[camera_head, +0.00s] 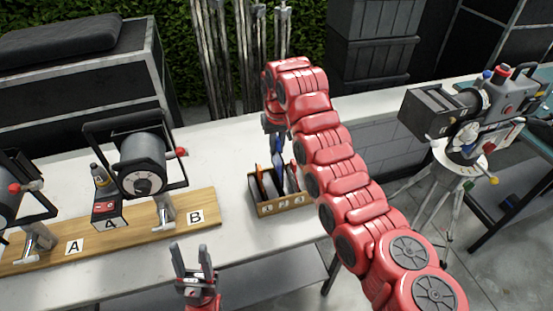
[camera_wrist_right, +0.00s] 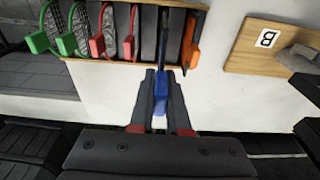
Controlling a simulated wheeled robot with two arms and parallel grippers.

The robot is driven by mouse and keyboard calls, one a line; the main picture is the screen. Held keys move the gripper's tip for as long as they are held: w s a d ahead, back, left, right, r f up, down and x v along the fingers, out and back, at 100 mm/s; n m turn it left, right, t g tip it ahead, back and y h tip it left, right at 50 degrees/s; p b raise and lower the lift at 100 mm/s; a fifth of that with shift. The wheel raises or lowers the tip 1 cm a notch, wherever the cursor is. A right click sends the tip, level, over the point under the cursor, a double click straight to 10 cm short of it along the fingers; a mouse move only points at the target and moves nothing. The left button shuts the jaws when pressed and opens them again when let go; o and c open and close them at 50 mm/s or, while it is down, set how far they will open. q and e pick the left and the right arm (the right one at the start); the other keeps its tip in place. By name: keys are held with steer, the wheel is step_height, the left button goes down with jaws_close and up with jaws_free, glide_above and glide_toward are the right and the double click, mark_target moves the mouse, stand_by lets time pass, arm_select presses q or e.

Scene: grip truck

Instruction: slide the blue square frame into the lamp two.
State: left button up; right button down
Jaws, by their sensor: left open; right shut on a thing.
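The blue square frame (camera_wrist_right: 163,42) shows edge-on in the right wrist view, with its blue tab between the fingertips of my right gripper (camera_wrist_right: 161,88). In the head view the blue frame (camera_head: 278,152) is upright at the wooden rack (camera_head: 284,206); I cannot tell if its lower edge is still in a slot. A black-and-silver lamp (camera_head: 140,163) stands on the board by label B, left of the rack. Another lamp (camera_head: 10,200) stands by label A, cut off by the left edge. My left gripper (camera_head: 192,262) is open and empty in front of the board.
The rack holds green frames (camera_wrist_right: 66,42), red frames (camera_wrist_right: 97,46) and an orange frame (camera_wrist_right: 193,42), close beside the blue one. A wooden board (camera_head: 130,231) carries the lamps and a small black box (camera_head: 108,212). A camera on a tripod (camera_head: 465,115) stands right.

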steer(key=shift+r, duration=0.1)
steer(key=shift+r+p, duration=0.85)
steer(key=shift+r, duration=0.35)
steer(key=shift+s+f, duration=0.1)
stand_by(0.8)
